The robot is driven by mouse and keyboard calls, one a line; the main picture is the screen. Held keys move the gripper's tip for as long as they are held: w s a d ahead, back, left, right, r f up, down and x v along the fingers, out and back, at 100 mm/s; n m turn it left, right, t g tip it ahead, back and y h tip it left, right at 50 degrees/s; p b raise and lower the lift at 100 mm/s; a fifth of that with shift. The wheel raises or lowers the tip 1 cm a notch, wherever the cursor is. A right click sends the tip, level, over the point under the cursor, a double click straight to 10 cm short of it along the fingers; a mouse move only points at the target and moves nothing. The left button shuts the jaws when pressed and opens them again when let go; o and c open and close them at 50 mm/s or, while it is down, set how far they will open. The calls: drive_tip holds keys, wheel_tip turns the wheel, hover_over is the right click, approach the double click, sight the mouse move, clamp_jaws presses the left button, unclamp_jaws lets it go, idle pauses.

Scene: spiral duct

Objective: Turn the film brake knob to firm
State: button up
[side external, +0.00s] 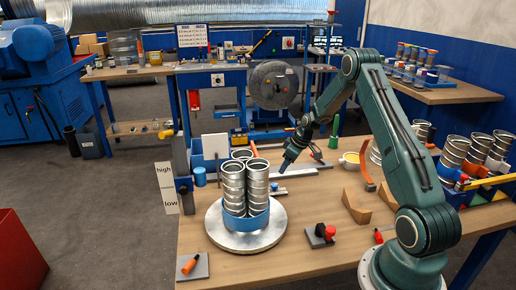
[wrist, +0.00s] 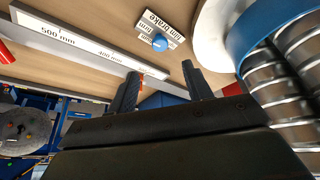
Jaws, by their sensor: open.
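The film brake knob (wrist: 160,42) is a small blue round knob on a white plate lettered "film brake" (wrist: 165,24), at the upper middle of the wrist view. Smaller words beside it are too slanted to read surely, and I cannot tell which way the knob points. In the side view a small plate, apparently this one (side external: 276,188), lies on the bench just right of the turntable. My gripper (wrist: 160,76) is open and empty, its two dark fingers apart from the knob. In the side view my gripper (side external: 286,164) hangs above the bench behind the plate.
Upright silver ducts (side external: 246,185) in a blue band stand on the round turntable (side external: 228,235), close by the knob. A marked ruler (wrist: 85,45) lies beside it. A red knob (side external: 328,232), wooden block (side external: 356,207) and yellow cup (side external: 350,160) stand to the right.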

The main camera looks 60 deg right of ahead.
sight(274, 184)
drive_tip(key=shift+x, duration=5.5)
drive_tip(key=shift+c, duration=0.2)
drive_tip(key=c, duration=0.9)
